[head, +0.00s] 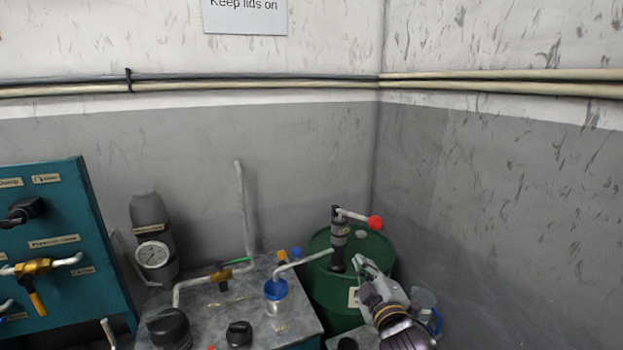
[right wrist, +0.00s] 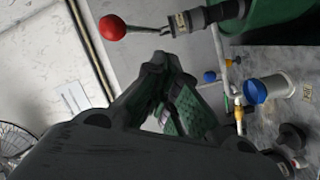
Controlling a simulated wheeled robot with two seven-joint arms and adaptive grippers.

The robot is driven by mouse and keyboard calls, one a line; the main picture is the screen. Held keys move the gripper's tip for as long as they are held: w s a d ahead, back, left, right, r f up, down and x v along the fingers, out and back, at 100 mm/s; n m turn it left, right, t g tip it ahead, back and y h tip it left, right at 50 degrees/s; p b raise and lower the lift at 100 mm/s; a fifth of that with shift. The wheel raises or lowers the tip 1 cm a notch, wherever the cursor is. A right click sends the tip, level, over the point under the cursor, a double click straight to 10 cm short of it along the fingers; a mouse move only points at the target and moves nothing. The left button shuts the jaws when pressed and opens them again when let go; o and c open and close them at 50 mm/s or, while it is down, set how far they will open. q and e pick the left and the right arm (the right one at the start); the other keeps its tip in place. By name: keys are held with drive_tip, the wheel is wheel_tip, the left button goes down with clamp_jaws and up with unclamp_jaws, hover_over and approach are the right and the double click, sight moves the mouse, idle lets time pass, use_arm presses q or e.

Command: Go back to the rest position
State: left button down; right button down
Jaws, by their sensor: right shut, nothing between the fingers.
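My right gripper (head: 364,268) shows at the lower middle of the head view, in front of the green drum (head: 328,283). Its fingers are shut and empty; they also show in the right wrist view (right wrist: 166,62). A hand pump (head: 339,240) with a red-knobbed lever (head: 375,222) stands on the drum, just above and left of the gripper. In the right wrist view, the red knob (right wrist: 112,27) lies beyond the fingertips, apart from them. My left gripper is not in view.
A grey tank top (head: 240,312) carries a blue-capped filler (head: 276,290), black caps and a brass valve (head: 221,275). A gauge (head: 152,254) stands behind. A teal panel (head: 62,240) with valves is at left. Clear space lies before the right wall (head: 510,220).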

drive_tip(key=s+d+f+m+g+h, duration=0.1)
drive_tip(key=s+d+f+m+g, duration=0.3)
drive_tip(key=s+f, duration=0.5)
drive_tip(key=s+d+f+m+g, duration=0.25)
drive_tip(key=s+f+g, duration=0.25)
drive_tip(key=s+f, duration=0.35)
drive_tip(key=s+d+f+m+g+h, duration=0.1)
drive_tip(key=s+d+f+m+g, duration=0.3)
drive_tip(key=s+f, duration=0.5)
wheel_tip(320, 180, down, 33)
drive_tip(key=s+a+g, duration=0.1)
drive_tip(key=s+g, duration=0.1)
drive_tip(key=s+d+f, duration=0.2)
drive_tip(key=s+f, duration=0.8)
drive_tip(key=s, duration=0.1)
drive_tip(key=s+d+f+g, duration=0.1)
drive_tip(key=s+d+f, duration=0.1)
drive_tip(key=s+f, duration=0.8)
drive_tip(key=shift+s+f+g, duration=0.3)
drive_tip(key=shift+s+f, duration=0.1)
drive_tip(key=shift+s, duration=0.25)
